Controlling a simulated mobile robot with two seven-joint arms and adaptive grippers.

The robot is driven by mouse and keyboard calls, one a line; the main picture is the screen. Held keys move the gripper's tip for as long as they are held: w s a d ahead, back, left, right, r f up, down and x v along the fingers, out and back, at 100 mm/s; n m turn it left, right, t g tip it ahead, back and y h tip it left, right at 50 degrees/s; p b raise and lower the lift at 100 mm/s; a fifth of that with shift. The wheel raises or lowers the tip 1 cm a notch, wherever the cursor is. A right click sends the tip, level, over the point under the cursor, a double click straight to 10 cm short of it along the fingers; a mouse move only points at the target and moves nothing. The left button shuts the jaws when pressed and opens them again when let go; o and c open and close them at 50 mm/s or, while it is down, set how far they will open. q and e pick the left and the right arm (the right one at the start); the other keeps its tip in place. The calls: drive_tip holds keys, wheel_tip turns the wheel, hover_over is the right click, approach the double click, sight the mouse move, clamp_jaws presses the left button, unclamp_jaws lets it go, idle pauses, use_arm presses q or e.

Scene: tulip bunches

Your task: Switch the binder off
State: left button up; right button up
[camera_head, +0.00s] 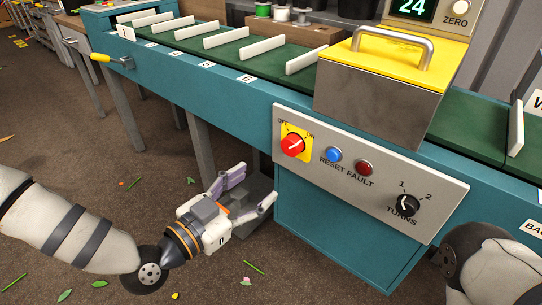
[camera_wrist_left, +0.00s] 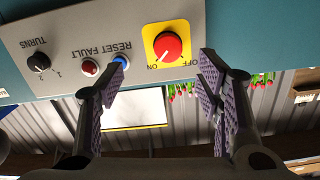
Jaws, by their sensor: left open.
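The binder's grey control panel (camera_head: 370,172) is on the front of the teal bench. Its red rotary knob (camera_head: 292,146) sits on a yellow plate marked OFF and ON, and its white mark appears turned toward ON. In the left wrist view the panel is upside down and the red knob (camera_wrist_left: 168,46) shows between the finger directions. My left gripper (camera_head: 258,184) is open and empty, below and left of the knob, apart from it. Its fingers also show in the left wrist view (camera_wrist_left: 163,63). My right gripper is out of view; only part of my right arm shows at lower right.
Beside the knob are a blue reset button (camera_head: 333,154), a red fault lamp (camera_head: 364,167) and a black turns dial (camera_head: 407,205). The yellow-topped binder housing (camera_head: 385,95) stands above. A green conveyor (camera_head: 240,50) with white dividers runs left. Open floor lies in front.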

sight(289, 147)
use_arm(q)
drive_tip(key=shift+t, duration=0.4)
drive_tip(key=x, duration=0.4)
drive_tip(key=r+b+x, duration=0.1)
drive_tip(key=x, duration=0.7)
drive_tip(key=shift+w+a+r, duration=0.1)
drive_tip(key=shift+w+r, duration=0.15)
drive_tip(key=shift+w, duration=0.3)
drive_tip(key=c, duration=1.2)
